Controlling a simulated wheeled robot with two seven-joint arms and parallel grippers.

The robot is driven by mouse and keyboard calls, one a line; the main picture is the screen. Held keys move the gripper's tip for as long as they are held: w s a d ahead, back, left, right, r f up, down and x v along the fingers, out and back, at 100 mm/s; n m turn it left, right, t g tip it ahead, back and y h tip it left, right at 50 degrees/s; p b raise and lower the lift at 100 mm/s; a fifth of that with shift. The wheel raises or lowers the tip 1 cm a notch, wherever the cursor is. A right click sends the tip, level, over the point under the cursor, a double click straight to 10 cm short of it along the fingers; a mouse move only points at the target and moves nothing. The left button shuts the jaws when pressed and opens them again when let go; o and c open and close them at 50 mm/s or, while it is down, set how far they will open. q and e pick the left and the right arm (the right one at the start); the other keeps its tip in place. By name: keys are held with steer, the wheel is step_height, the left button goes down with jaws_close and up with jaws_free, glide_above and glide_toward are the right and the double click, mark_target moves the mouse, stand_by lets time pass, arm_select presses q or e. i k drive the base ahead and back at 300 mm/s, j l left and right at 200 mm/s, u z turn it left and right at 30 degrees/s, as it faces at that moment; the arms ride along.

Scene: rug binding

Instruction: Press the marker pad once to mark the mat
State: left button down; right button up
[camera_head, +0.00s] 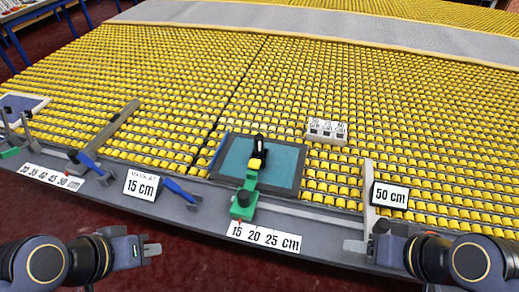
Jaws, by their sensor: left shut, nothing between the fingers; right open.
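The teal mat (284,165) with a dark border lies on the roller table, near its front edge. A green marker device (249,184) reaches over it from the front rail. It has a dark knob at its front and a black-and-yellow head (257,160) above the mat; which part is the marker pad I cannot tell for sure. No mark shows on the visible mat. My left gripper (151,250) is shut and empty, in front of the rail and left of the device. My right gripper (354,246) is open, right of the device by the front rail, apart from it.
A grey angled bar (110,128) lies left. A small labelled block (327,131) sits behind the mat. Yellow rollers fill the table.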

mark_target(256, 162)
steer(key=j, duration=0.3)
steer(key=i+j, duration=0.15)
steer(key=j, duration=0.15)
steer(key=j+z, duration=0.15)
steer(key=z, duration=1.4)
